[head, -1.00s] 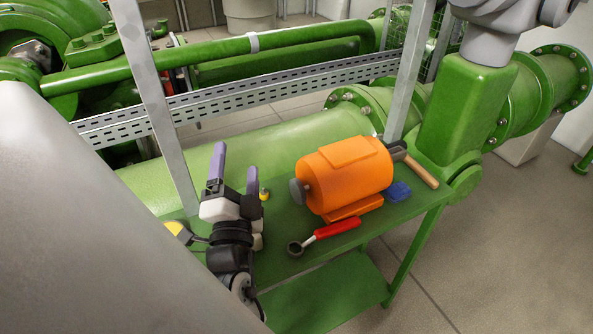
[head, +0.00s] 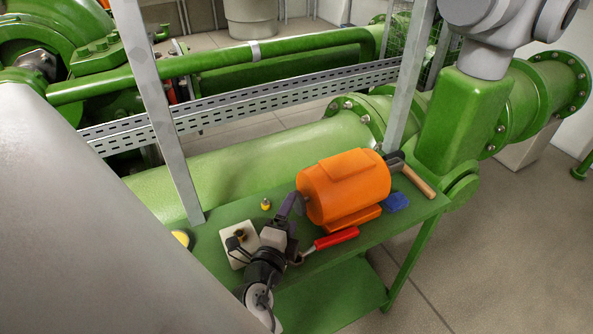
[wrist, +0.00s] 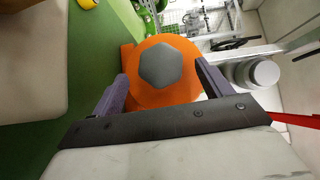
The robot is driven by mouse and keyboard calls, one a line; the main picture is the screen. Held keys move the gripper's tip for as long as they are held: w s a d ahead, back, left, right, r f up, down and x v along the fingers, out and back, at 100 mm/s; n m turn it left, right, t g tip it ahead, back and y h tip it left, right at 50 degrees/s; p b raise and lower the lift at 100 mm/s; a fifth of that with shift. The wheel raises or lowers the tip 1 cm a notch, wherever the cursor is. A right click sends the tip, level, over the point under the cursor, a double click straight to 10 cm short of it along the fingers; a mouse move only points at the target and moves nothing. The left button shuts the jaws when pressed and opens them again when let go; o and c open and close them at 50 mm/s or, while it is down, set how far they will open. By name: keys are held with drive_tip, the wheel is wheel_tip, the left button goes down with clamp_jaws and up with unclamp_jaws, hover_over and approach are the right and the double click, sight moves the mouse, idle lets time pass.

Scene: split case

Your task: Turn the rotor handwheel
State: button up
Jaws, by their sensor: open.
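The orange motor (head: 345,188) stands on the green bench, with its end face toward my gripper. The rotor handwheel is a grey six-sided knob (wrist: 161,64) in the middle of that orange face in the wrist view. In the head view the handwheel is mostly hidden behind my gripper. My gripper (head: 293,211) is open, with purple fingers. In the wrist view its fingers lie left and right of the handwheel, with visible gaps on both sides. I cannot tell whether the fingertips reach past its front face.
A blue block (head: 396,202) and a wooden-handled tool (head: 418,182) lie past the motor. A small yellow item (head: 266,204) and a pale plate (head: 238,236) are left. A metal post (head: 161,125) rises behind.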

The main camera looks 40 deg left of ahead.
sight(295, 205)
drive_tip(key=shift+p+x, duration=0.9)
drive_tip(key=shift+x, duration=1.75)
drive_tip(key=c, duration=1)
drive_tip(key=shift+r+n+p, duration=0.1)
drive_tip(key=shift+n+p, duration=0.2)
drive_tip(key=shift+p, duration=0.05)
